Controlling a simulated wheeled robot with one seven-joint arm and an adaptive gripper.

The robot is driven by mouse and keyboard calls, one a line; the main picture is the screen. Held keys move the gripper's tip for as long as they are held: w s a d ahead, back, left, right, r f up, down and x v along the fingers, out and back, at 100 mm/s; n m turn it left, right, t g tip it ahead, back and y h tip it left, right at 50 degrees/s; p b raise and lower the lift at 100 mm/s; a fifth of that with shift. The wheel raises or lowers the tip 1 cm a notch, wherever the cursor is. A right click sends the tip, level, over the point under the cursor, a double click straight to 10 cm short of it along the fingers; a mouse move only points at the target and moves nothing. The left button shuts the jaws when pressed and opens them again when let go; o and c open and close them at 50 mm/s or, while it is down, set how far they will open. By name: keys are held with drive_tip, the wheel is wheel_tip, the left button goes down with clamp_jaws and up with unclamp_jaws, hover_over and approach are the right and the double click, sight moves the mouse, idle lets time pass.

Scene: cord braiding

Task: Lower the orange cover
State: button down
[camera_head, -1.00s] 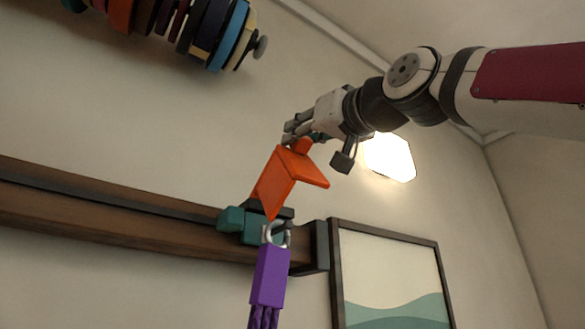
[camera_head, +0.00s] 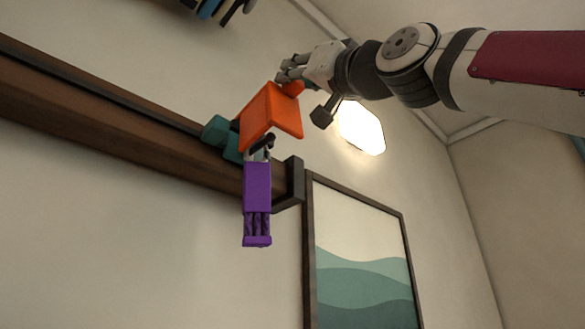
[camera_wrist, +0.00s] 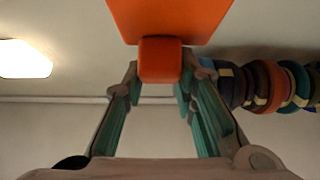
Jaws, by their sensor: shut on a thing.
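The orange cover (camera_head: 268,114) is tilted in the head view, in front of and above the teal block (camera_head: 218,135) on the wooden rail. My gripper (camera_head: 288,80) is shut on the small orange knob at the cover's upper end. In the wrist view the knob (camera_wrist: 160,60) sits between the fingertips, with the cover (camera_wrist: 170,18) beyond it. A purple piece (camera_head: 257,186) with braided cords hangs below the cover from a metal ring, which is partly hidden.
The wooden rail (camera_head: 110,123) runs along the wall to a dark end bracket (camera_head: 292,182). A framed picture (camera_head: 360,250) hangs to the right. Colored spools (camera_wrist: 265,85) show in the wrist view. A wall lamp (camera_head: 362,128) glows behind my arm.

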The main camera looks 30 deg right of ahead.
drive_tip(key=shift+f+b, duration=1)
drive_tip(key=shift+f, duration=0.35)
drive_tip(key=c, duration=1.3)
unclamp_jaws()
drive_tip(key=shift+d, duration=0.1)
drive_tip(key=v, duration=1.2)
drive_tip(key=shift+s+r, duration=0.2)
drive_tip(key=shift+s, duration=0.05)
drive_tip(key=shift+d, duration=0.1)
